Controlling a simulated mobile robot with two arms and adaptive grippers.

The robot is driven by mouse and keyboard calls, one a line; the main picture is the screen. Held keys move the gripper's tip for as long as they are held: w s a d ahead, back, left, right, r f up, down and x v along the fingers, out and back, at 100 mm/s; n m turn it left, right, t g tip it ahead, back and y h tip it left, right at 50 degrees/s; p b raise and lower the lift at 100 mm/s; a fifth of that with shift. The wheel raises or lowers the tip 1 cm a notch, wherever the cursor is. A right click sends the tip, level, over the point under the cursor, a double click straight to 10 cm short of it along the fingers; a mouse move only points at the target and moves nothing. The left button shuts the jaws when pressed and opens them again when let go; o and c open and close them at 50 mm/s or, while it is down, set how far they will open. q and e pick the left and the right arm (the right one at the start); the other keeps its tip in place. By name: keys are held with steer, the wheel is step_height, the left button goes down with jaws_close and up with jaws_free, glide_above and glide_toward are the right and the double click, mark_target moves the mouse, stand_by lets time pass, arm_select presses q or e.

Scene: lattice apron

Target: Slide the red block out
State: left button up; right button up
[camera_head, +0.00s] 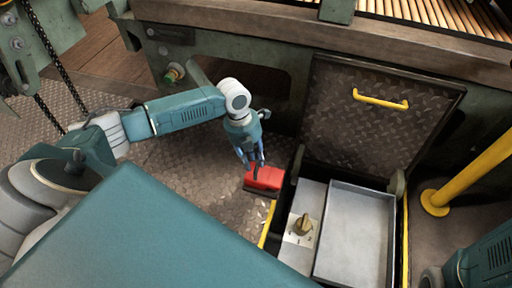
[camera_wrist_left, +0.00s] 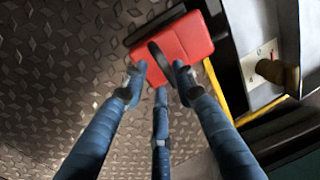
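The red block (camera_head: 264,178) sits low on the tread-plate floor, beside the left side of an open compartment. In the left wrist view the red block (camera_wrist_left: 180,46) shows a dark loop handle (camera_wrist_left: 160,58) on its near side. My left gripper (camera_head: 252,160) reaches down over the block's left end. In the left wrist view the blue fingers of my left gripper (camera_wrist_left: 158,76) are spread, with the handle between their tips. I see no clear closed grip on it. My right gripper is out of view.
The open compartment holds a grey tray (camera_head: 352,232) and a brass knob (camera_head: 302,225) on a marked plate. Its raised lid (camera_head: 375,125) has a yellow handle. A yellow post (camera_head: 470,178) stands at the right. Tread-plate floor (camera_head: 190,165) is clear left of the block.

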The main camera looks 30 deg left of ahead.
arm_select(q)
steer(key=shift+o, duration=0.2)
steer(key=shift+r, duration=0.1)
step_height(320, 180, up, 12)
steer(key=a, duration=0.2)
steer(key=shift+s+a, duration=0.15)
steer(key=shift+s, duration=0.2)
steer(key=shift+f, duration=0.2)
